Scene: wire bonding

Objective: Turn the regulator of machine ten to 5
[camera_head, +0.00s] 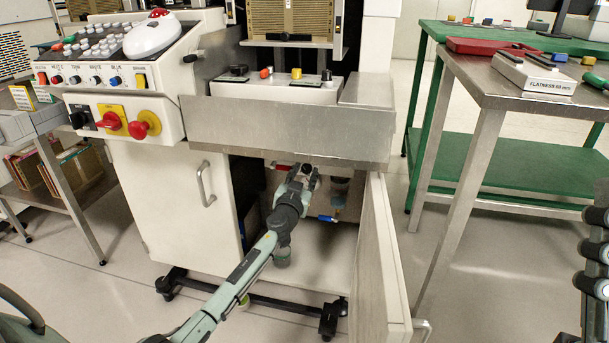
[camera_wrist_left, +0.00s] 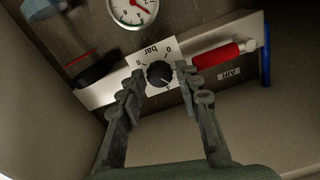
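The regulator knob (camera_wrist_left: 159,74) is black and round, on a white plate (camera_wrist_left: 169,47) marked "bar" that appears upside down in the left wrist view. A small light mark shows at the knob's lower right; its exact setting cannot be read. My left gripper (camera_wrist_left: 160,72) is open, with one finger on each side of the knob; whether they touch it is unclear. In the head view my left gripper (camera_head: 308,173) reaches inside the open cabinet (camera_head: 318,270) under the machine (camera_head: 280,120), and the knob is hidden there.
A pressure gauge (camera_wrist_left: 133,8) is above the knob in the wrist view. A red valve handle (camera_wrist_left: 218,56) lies close to the right finger, beside an "AIR" label (camera_wrist_left: 229,74). The open cabinet door (camera_head: 376,260) stands right of my left arm. A steel table (camera_head: 480,80) is at the right.

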